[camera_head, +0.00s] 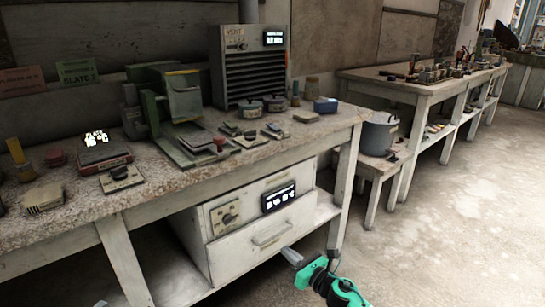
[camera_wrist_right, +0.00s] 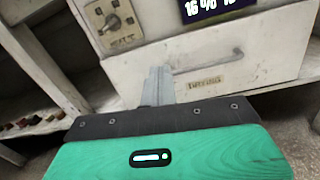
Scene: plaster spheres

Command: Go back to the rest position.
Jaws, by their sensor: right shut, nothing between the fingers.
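My right gripper (camera_head: 290,256) shows at the bottom of the head view, on its green wrist. Its grey fingers are together with nothing between them. It is in front of the lower right part of a white drawer unit (camera_head: 232,255) under the workbench. In the right wrist view the closed fingers (camera_wrist_right: 157,86) overlap the drawer front, just left of its handle (camera_wrist_right: 208,62). I cannot tell the exact gap between fingertips and drawer. My left gripper is not clearly in view.
The workbench (camera_head: 160,200) carries a green press (camera_head: 180,97), a vent box (camera_head: 250,75), lidded pots and small tools. Its front leg (camera_head: 343,190) stands near my right gripper. A grey bucket (camera_head: 379,135) sits on a low stand. The floor on the right (camera_head: 460,220) is clear.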

